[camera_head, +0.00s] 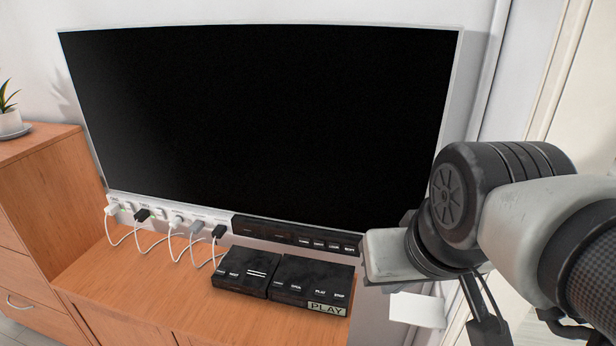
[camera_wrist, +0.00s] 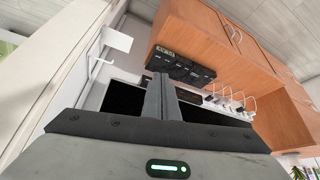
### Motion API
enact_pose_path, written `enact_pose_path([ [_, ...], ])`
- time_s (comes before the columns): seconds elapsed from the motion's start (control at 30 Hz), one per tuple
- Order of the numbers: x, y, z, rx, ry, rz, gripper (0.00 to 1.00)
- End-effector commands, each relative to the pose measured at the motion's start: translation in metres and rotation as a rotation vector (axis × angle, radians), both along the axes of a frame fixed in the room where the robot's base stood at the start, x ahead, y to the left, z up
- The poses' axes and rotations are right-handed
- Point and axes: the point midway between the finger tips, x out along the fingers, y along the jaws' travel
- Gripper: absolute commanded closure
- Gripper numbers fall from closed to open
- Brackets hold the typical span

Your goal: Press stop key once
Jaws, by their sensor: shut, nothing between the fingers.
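The stop key (camera_head: 339,295) is the small key marked STOP at the right end of the right-hand black box (camera_head: 312,281), which also carries OPEN and PLAY keys. The box lies on the wooden cabinet below the screen, with a PLAY label on its front. It shows upside down in the wrist view (camera_wrist: 168,64), beyond my fingertips. My gripper (camera_wrist: 161,80) is shut and empty. In the head view its pale hand is right of the box, apart from the stop key; the fingers are not clearly visible there.
A second black box (camera_head: 246,270) adjoins on the left. A large dark screen (camera_head: 260,120) stands behind, with a black key strip (camera_head: 296,236) below it. White cables and plugs (camera_head: 172,235) lie left. A white plate (camera_head: 418,310) is right of the cabinet (camera_head: 190,305), whose front is clear.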

Motion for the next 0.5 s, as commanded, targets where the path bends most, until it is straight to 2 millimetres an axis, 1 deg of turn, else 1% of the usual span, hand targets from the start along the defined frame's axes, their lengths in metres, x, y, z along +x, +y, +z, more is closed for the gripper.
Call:
enact_pose_path([
  [0.1,0.001,0.0,0.0,0.001,-0.001,0.0,1.0],
  [0.17,0.005,0.003,0.0,0.012,-0.005,-0.001,1.0],
  [0.27,0.026,0.016,-0.001,0.059,-0.028,-0.005,1.0],
  [0.37,0.068,0.04,-0.004,0.155,-0.073,-0.026,1.0],
  [0.4,0.09,0.052,-0.005,0.204,-0.099,-0.045,1.0],
  [0.47,0.128,0.068,-0.009,0.286,-0.141,-0.089,1.0],
  [0.5,0.155,0.079,-0.013,0.34,-0.171,-0.127,1.0],
])
